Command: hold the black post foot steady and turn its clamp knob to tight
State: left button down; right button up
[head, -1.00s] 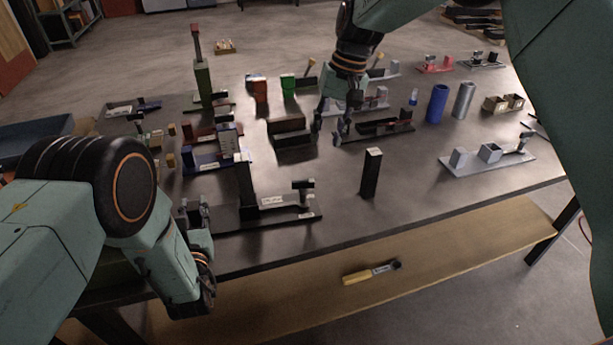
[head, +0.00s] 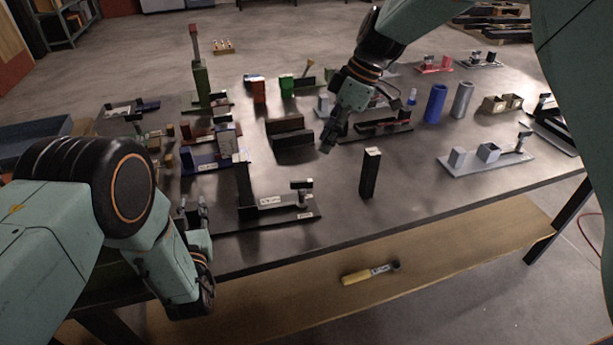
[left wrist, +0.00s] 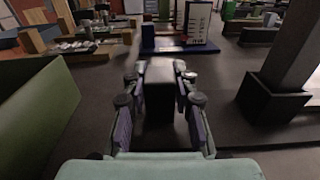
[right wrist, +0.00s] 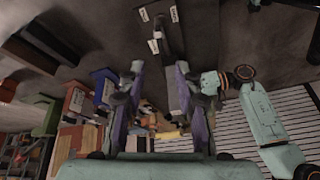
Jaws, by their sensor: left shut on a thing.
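The black post foot (head: 262,218) lies near the front edge of the table, with a tall post at its left part and a clamp knob (head: 302,184) on a low mount at its right end. My left gripper (head: 197,213) is at the foot's left end. In the left wrist view its fingers (left wrist: 160,100) are shut on a dark upright block (left wrist: 159,82), seemingly part of the foot, with the post (left wrist: 290,55) to the right. My right gripper (head: 333,138) is open, above and behind the knob. In the right wrist view its fingers (right wrist: 158,85) are apart, with the labelled foot beyond. The knob's setting cannot be read.
A loose black block (head: 370,173) stands upright right of the foot. A grey fixture (head: 485,160) is farther right. A dark fixture (head: 375,130) and a brown-black block (head: 290,133) lie behind. A yellow-handled tool (head: 370,273) lies on the lower shelf.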

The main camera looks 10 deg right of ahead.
aim_at(304, 181)
jog(key=shift+n, duration=0.9)
jog(key=x, duration=1.2)
grip_shut()
